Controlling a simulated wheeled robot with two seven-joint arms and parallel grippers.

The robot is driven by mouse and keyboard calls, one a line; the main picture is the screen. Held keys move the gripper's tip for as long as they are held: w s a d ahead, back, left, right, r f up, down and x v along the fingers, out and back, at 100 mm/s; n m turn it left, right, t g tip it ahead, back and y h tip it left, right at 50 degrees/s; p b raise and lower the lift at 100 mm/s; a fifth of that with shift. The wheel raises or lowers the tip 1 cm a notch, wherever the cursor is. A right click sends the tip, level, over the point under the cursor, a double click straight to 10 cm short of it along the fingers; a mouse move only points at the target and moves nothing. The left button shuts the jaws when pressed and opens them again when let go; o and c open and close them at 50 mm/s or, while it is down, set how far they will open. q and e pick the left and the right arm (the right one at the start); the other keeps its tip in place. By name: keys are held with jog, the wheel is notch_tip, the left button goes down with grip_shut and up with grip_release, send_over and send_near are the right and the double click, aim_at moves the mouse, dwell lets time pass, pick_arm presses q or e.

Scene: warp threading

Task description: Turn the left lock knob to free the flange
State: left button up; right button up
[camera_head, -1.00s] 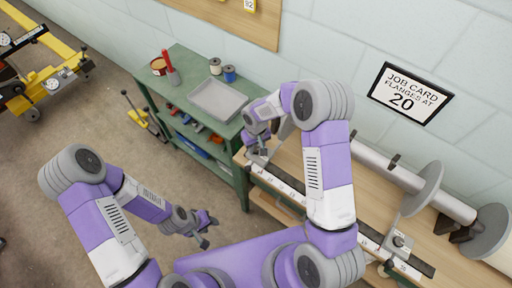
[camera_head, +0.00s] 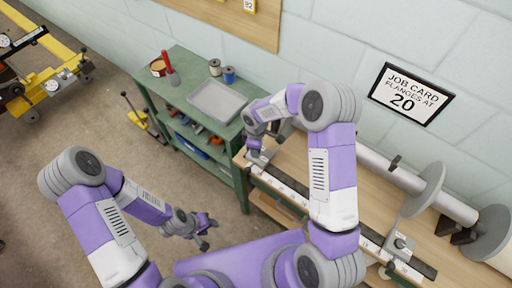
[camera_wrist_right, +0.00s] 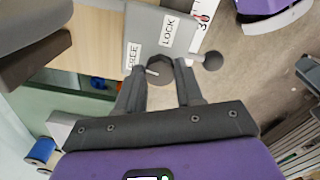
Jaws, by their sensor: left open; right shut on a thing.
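The left lock plate (camera_wrist_right: 150,25) is grey with white LOCK (camera_wrist_right: 171,30) and FREE (camera_wrist_right: 133,57) labels in the right wrist view. Its dark knob (camera_wrist_right: 160,68) has a lever ending in a ball (camera_wrist_right: 212,60), which points right, away from the FREE label. My right gripper (camera_wrist_right: 160,85) is shut on the knob's hub; in the head view this gripper (camera_head: 254,147) is at the rail's left end. The left flange is mostly hidden behind my right arm in the head view. My left gripper (camera_head: 205,232) is open and empty, over the floor.
A right flange (camera_head: 424,190) sits on the roller, with its own lock (camera_head: 400,243) on the scale rail (camera_head: 285,180). A wall card (camera_head: 411,93) reads "FLANGES AT 20". A green cart (camera_head: 180,75) with a grey tray (camera_head: 217,101) stands left of the bench.

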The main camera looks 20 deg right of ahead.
jog(key=shift+n, duration=0.9)
jog(key=o, duration=1)
jog(key=shift+o, duration=0.2)
notch_tip(320, 180, up, 8)
jog(key=shift+f+p, duration=0.15)
jog(key=shift+p, duration=0.35)
